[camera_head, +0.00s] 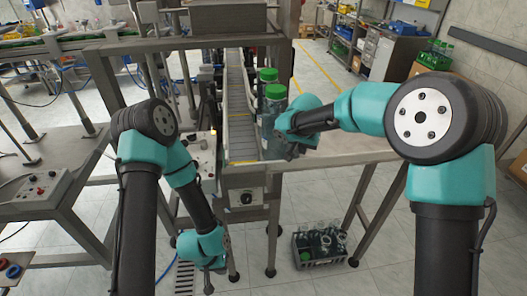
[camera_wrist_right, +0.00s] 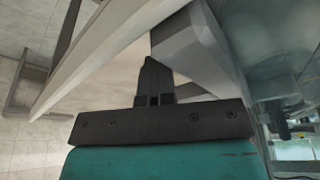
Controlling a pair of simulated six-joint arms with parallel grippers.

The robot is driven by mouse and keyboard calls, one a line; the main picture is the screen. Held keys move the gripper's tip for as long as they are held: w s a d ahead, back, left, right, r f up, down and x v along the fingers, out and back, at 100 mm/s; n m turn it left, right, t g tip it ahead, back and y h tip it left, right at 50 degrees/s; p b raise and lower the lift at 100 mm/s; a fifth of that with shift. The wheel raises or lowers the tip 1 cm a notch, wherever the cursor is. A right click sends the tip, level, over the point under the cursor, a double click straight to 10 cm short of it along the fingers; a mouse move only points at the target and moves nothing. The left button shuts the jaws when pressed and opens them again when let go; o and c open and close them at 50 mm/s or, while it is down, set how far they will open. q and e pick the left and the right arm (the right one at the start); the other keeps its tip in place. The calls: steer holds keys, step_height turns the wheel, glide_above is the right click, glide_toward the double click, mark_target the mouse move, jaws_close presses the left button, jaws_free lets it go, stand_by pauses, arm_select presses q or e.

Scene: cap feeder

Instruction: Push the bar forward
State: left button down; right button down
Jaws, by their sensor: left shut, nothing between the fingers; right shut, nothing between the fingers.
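Two bottles with green caps, a far one (camera_head: 268,75) and a near one (camera_head: 274,93), stand at the right side of the conveyor (camera_head: 240,110). My right gripper (camera_head: 291,150) is beside the near bottle, at the conveyor's near right end, and partly hides it. In the right wrist view its fingers (camera_wrist_right: 155,78) are shut and empty, close to a grey angular metal piece (camera_wrist_right: 188,45). I cannot tell whether they touch it, or whether this piece is the bar. My left gripper (camera_head: 208,284) hangs low, left of the table legs, shut and empty, far from the bottles.
The metal table (camera_head: 345,152) extends to the right of the conveyor. A control box with a knob (camera_head: 246,198) is below the conveyor's near end. A crate of clear bottles (camera_head: 318,262) stands on the floor. A control panel (camera_head: 40,190) is at the left.

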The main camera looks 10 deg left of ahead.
mark_target(274, 150)
steer(key=shift+s+a, duration=0.55)
steer(key=shift+a, duration=1.05)
steer(key=shift+s+a, duration=0.55)
steer(key=shift+a, duration=1.1)
steer(key=shift+s+a, duration=0.55)
steer(key=shift+a, duration=1.05)
step_height(274, 150, up, 10)
steer(key=d, duration=0.2)
steer(key=shift+w, duration=0.4)
